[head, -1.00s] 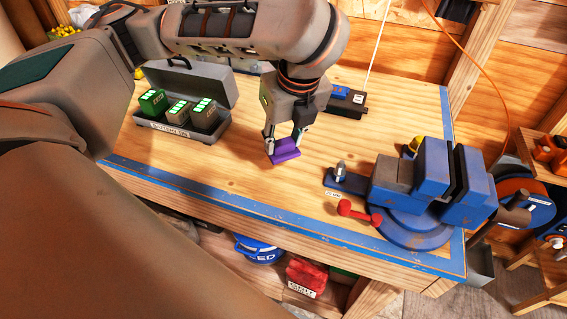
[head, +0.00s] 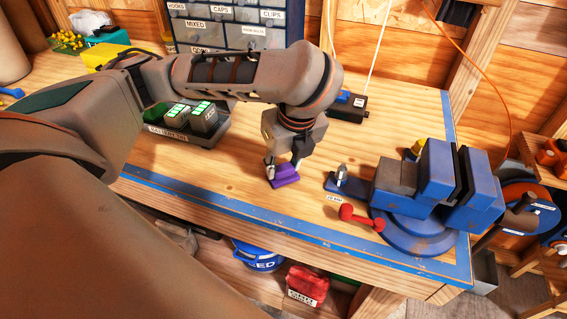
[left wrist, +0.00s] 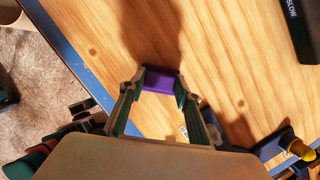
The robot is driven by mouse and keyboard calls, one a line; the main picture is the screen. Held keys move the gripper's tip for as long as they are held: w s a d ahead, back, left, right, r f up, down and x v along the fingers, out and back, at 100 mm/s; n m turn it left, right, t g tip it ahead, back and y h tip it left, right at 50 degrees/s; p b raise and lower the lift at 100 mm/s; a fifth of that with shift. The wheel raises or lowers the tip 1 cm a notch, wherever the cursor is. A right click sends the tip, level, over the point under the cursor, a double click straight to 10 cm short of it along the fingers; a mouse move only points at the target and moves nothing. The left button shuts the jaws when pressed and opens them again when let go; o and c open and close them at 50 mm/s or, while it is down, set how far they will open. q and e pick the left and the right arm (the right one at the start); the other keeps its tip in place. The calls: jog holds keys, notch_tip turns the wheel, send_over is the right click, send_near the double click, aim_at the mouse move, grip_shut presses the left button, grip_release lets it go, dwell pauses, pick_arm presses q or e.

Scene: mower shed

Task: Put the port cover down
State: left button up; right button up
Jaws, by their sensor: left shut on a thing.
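The purple port cover (head: 286,177) is at the fingertips of my left gripper (head: 283,168), low over the front middle of the wooden workbench (head: 235,170). The gripper points down and is shut on the cover. In the left wrist view the cover (left wrist: 162,83) shows between the two fingertips of the gripper (left wrist: 160,86), with wood beyond it. The cover is at or just above the bench top; I cannot tell whether it touches. My right gripper is not in view.
A blue vise (head: 415,200) with a red-knobbed handle (head: 362,217) stands close on the right. A battery case (head: 172,137) lies on the left, partly behind my arm. A small-parts cabinet (head: 240,35) stands at the back. The bench's blue front edge (head: 250,218) is near.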

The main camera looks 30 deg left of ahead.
pick_arm(q)
jog(key=o, duration=1.1)
jog(key=shift+f, duration=0.1)
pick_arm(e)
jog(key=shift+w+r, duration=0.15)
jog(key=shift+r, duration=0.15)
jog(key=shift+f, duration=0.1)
pick_arm(q)
jog(key=p+v, duration=0.3)
jog(key=v, duration=0.9)
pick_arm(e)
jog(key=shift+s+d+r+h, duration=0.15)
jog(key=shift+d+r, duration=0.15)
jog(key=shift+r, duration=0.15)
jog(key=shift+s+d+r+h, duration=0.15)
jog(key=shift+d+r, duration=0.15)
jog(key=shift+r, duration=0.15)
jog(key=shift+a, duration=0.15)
